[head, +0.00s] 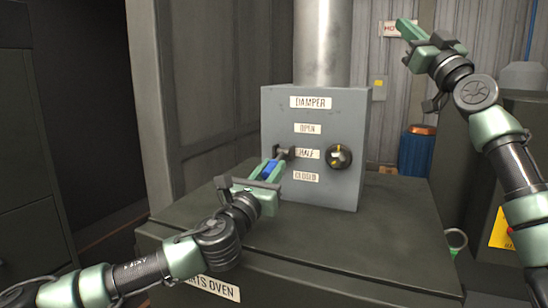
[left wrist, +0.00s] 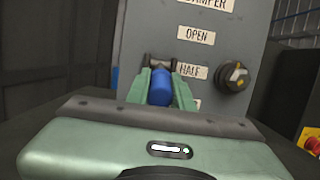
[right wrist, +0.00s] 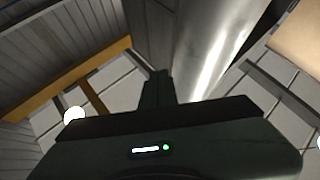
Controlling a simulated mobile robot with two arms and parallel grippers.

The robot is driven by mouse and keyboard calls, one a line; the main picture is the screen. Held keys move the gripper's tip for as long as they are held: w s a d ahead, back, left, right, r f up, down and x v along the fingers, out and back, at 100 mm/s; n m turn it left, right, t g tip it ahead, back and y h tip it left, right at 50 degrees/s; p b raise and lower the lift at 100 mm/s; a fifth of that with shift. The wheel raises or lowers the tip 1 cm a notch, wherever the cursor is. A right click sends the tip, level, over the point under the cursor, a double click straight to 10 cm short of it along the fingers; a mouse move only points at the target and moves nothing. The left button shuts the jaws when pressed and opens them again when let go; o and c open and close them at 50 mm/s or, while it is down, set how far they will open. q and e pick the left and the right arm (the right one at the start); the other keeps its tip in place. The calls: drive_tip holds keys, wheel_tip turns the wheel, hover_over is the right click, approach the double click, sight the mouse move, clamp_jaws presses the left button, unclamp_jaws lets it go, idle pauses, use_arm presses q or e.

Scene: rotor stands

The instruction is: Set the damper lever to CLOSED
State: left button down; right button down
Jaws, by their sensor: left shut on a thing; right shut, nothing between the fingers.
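The damper lever has a blue grip (head: 270,168) and a dark mount (head: 284,153) on the left of the grey damper box (head: 330,120). Its mount is level with the HALF label (head: 308,154), between OPEN (head: 308,128) above and CLOSED (head: 306,176) below. My left gripper (head: 267,174) is shut on the lever's blue grip. In the left wrist view the blue grip (left wrist: 160,88) sits between the two green fingers, about level with HALF (left wrist: 194,71); CLOSED is mostly hidden there. My right gripper (head: 408,30) is shut and empty, raised at the upper right.
A black knob with a yellow mark (head: 339,157) is right of the labels. The box stands on a dark oven top (head: 375,240), with a metal flue pipe (head: 321,45) rising behind it. A blue bin (head: 416,152) stands behind at right. The oven top's right side is clear.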

use_arm(q)
drive_tip(key=shift+r, duration=0.2)
use_arm(e)
drive_tip(key=s+a+f+n+g+y, duration=0.15)
drive_tip(key=a+n+g+y, duration=0.4)
drive_tip(key=a, duration=0.65)
drive_tip(key=n+g+h, duration=0.4)
drive_tip(key=g+h, duration=0.1)
drive_tip(key=g, duration=0.8)
hover_over(266, 171)
drive_tip(key=shift+t, duration=0.25)
wheel_tip(266, 171, down, 22)
drive_tip(key=shift+f, duration=0.25)
use_arm(q)
drive_tip(key=shift+a, duration=0.1)
use_arm(e)
drive_tip(key=shift+w+d+f, duration=0.15)
drive_tip(key=shift+d+f, duration=0.15)
drive_tip(key=shift+f, duration=0.25)
drive_tip(key=shift+w+d+f, duration=0.1)
drive_tip(key=shift+d+f, duration=0.15)
drive_tip(key=shift+f, duration=0.3)
drive_tip(key=shift+d+f, duration=0.3)
drive_tip(key=shift+f, duration=0.35)
